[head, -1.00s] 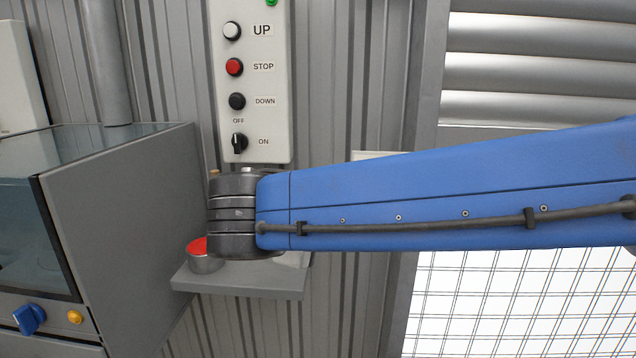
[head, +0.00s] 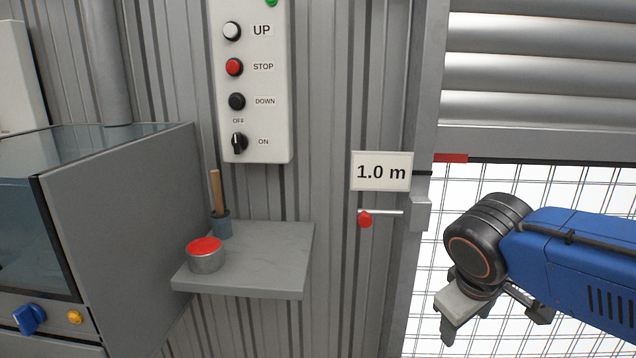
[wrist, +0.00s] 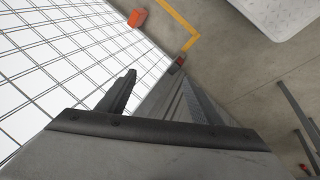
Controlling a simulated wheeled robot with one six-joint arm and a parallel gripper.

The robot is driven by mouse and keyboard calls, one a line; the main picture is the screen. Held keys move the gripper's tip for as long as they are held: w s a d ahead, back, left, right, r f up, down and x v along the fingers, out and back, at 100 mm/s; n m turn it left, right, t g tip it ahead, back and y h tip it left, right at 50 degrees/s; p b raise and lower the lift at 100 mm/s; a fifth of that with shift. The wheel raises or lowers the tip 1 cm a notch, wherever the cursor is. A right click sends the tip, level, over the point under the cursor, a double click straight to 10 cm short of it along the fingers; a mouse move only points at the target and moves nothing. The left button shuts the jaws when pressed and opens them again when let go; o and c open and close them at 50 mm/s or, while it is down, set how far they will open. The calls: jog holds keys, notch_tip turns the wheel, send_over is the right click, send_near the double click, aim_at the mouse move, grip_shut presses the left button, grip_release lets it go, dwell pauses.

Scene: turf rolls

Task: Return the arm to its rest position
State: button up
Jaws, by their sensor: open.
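My arm (head: 580,262) is blue with a black wrist joint and reaches in from the right in the head view. My gripper (head: 492,326) hangs below the wrist joint at the lower right, in front of the mesh opening. It also shows in the wrist view (wrist: 159,78), where its two dark fingers stand apart with nothing held between them. It is clear of the shelf and the control panel.
A grey shelf (head: 262,275) holds a red-topped tin (head: 205,256) and a brush-like wooden handle in a pot (head: 221,226). A control panel (head: 285,85), a "1.0 m" sign (head: 382,171) and a red-knobbed lever (head: 366,218) are on the wall. An orange block (wrist: 137,18) lies on the floor.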

jog(key=s+d+f+m+y, duration=0.2)
jog(key=s+f+m, duration=0.3)
jog(key=s, duration=0.1)
jog(key=shift+s+d+t+y, duration=0.15)
jog(key=shift+t+y, duration=0.15)
jog(key=shift+t, duration=0.1)
